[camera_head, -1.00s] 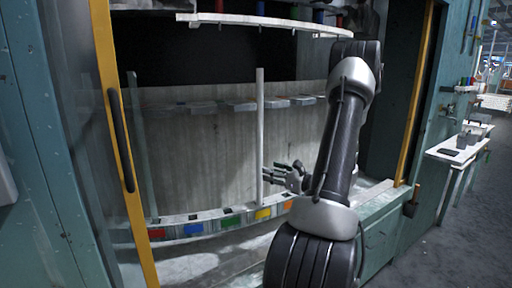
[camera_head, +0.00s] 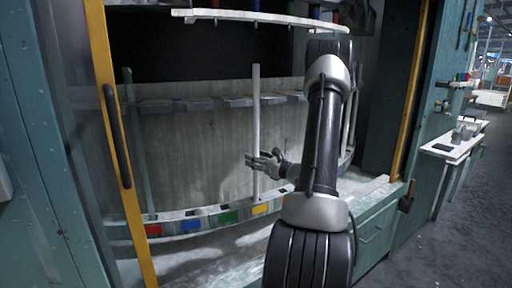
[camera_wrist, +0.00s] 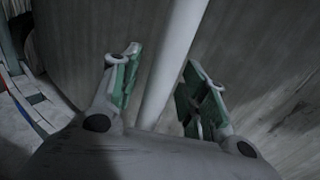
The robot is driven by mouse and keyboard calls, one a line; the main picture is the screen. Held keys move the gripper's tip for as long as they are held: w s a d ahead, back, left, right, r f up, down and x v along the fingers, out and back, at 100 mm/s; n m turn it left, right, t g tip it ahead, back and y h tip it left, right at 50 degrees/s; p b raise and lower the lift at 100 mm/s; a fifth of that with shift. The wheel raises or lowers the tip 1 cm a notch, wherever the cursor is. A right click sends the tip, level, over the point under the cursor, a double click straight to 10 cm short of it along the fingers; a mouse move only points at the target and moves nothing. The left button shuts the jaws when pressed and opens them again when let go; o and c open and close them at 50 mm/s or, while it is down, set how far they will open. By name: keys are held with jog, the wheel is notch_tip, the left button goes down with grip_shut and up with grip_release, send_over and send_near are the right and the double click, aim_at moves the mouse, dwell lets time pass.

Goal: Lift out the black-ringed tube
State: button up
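A long pale tube (camera_head: 256,110) stands upright in the low colour-marked rack, near the yellow patch. No black ring can be made out on it. It also crosses the wrist view (camera_wrist: 172,65) on a slant. My gripper (camera_wrist: 160,82) is open, with its two green-padded fingers on either side of the tube and gaps visible between pads and tube. In the head view my gripper (camera_head: 262,162) is at the tube's lower half, a little above the rack.
The curved rack (camera_head: 180,214) has red, blue, green and yellow patches. A white upper shelf (camera_head: 240,16) overhangs the tube's top. A yellow door frame (camera_head: 118,150) stands at left. Another thin upright (camera_head: 137,150) stands inside the frame.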

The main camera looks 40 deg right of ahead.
grip_shut()
